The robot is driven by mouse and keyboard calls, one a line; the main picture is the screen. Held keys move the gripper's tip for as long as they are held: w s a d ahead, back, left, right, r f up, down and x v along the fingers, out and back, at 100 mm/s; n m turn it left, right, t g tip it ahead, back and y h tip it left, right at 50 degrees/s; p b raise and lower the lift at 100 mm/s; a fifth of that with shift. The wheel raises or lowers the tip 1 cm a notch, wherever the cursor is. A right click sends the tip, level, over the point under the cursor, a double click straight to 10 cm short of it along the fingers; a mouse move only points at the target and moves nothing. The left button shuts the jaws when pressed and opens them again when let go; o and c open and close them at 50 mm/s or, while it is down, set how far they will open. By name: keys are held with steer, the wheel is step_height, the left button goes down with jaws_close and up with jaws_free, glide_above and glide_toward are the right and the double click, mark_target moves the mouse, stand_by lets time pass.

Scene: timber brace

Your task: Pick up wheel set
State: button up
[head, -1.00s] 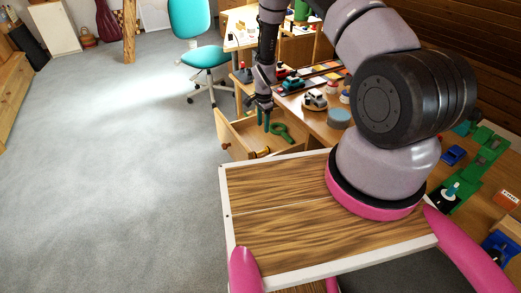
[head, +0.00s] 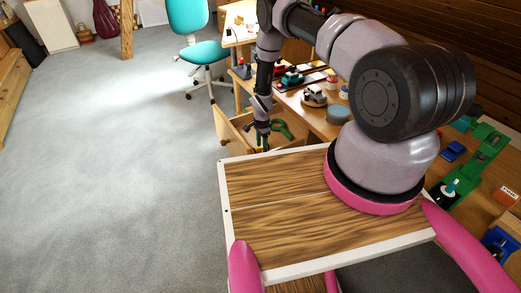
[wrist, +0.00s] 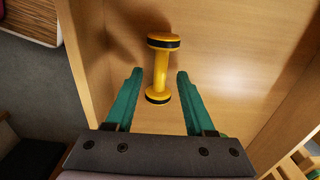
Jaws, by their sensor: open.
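The wheel set (wrist: 160,70) is a yellow axle with a yellow, black-rimmed wheel at each end. It lies on the wooden floor of an open drawer (wrist: 230,60). In the wrist view my gripper (wrist: 159,75) is open, its two green fingers apart on either side of the axle and the nearer wheel. Neither finger visibly touches it, and the height gap cannot be told. In the head view my gripper (head: 262,142) points down into the drawer (head: 225,127), and the wheel set is hidden there.
A green tool (head: 283,129) lies at the drawer's right side. The workbench above holds a toy vehicle (head: 314,95), a blue-grey round block (head: 339,114) and other parts. A teal chair (head: 203,52) stands behind. Open floor lies to the left.

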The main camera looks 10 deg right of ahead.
steer(key=shift+f, duration=0.4)
jaws_close()
